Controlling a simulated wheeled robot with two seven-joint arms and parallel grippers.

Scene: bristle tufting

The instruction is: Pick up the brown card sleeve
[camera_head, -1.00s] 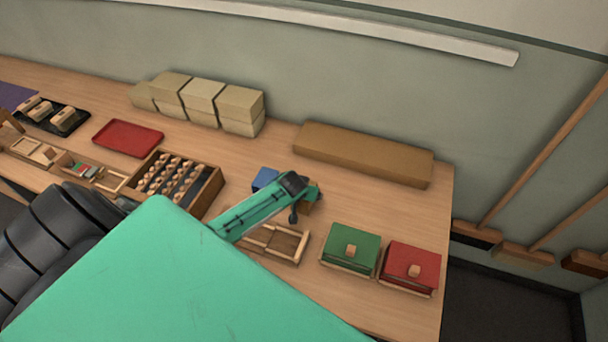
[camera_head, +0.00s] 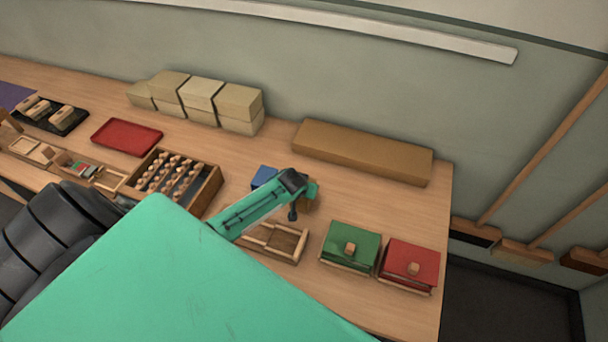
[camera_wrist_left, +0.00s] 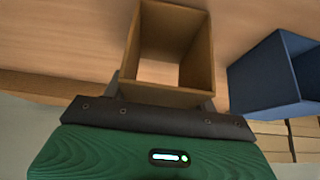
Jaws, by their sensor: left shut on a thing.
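The brown card sleeve (camera_wrist_left: 205,60) is an open square tube, and I look into its open end in the left wrist view. My left gripper (camera_wrist_left: 162,100) is shut on the near end of this sleeve. In the head view the same gripper (camera_head: 300,190) hides most of the sleeve, and only a bit of brown (camera_head: 309,205) shows beside it. I cannot tell whether the sleeve still touches the table. A blue sleeve (camera_wrist_left: 262,78) stands to the right in the wrist view, apart from the brown one, and just left of the gripper in the head view (camera_head: 263,175).
A wooden tray (camera_head: 275,242) lies in front of the gripper. Green (camera_head: 350,245) and red (camera_head: 410,262) lidded boxes stand to its right. A crate with several knobbed pieces (camera_head: 213,190) is left, and a long brown block (camera_head: 362,152) lies behind. Table between them is clear.

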